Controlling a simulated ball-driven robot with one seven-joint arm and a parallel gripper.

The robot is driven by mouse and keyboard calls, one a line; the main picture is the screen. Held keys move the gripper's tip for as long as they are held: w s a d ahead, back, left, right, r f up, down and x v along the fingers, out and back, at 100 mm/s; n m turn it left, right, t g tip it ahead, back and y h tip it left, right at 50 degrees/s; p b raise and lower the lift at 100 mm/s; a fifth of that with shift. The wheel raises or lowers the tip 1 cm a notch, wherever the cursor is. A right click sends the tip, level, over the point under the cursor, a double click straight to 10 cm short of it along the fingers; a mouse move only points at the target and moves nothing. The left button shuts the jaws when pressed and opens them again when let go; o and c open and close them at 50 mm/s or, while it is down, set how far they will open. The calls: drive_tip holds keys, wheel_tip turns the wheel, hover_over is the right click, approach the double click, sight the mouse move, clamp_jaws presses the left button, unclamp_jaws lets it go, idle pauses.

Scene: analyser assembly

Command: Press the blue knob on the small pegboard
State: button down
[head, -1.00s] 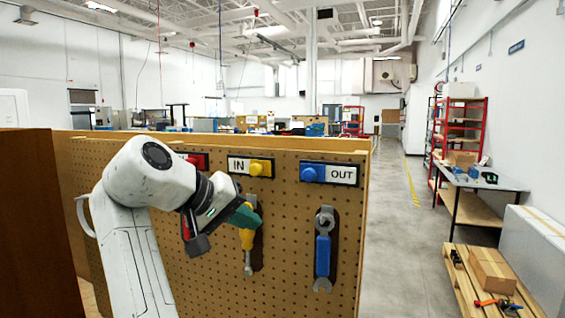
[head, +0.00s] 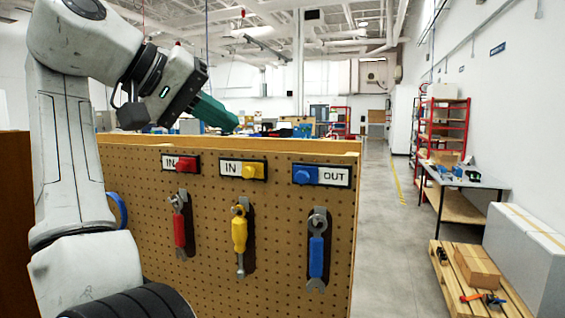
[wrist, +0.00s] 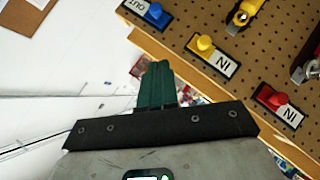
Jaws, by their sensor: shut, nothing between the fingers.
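The blue knob (head: 302,176) sits on the OUT label plate at the right of the pegboard (head: 200,262); it also shows in the wrist view (wrist: 156,11) near the top edge. A yellow knob (head: 249,171) and a red knob (head: 183,164) sit on IN plates to its left in the head view. My gripper (head: 232,124) has green fingers, closed together and empty. In the head view it appears above the board's top edge, left of the blue knob and apart from it. In the wrist view the fingers point toward the blue knob's side.
Below the knobs hang a red wrench (head: 179,228), a yellow tool (head: 240,236) and a blue wrench (head: 316,250). The board's wooden top edge (head: 240,146) lies below my gripper. Open floor (head: 388,240) runs to the right, beside a pallet (head: 455,272) with boxes.

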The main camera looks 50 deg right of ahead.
drive_tip(key=p, duration=0.2)
approach(299, 169)
drive_tip(key=d, duration=0.3)
drive_tip(key=shift+s+d+f, duration=0.15)
drive_tip(key=shift+s+f, duration=0.05)
drive_tip(key=shift+f, duration=0.3)
drive_tip(key=shift+s+d+f, duration=0.1)
drive_tip(key=shift+s+f, duration=0.05)
drive_tip(key=shift+f, duration=0.35)
drive_tip(key=shift+s+d+f+p, duration=0.25)
drive_tip(key=shift+s+f+p, duration=0.1)
drive_tip(key=shift+s+f, duration=0.2)
drive_tip(key=shift+w, duration=0.1)
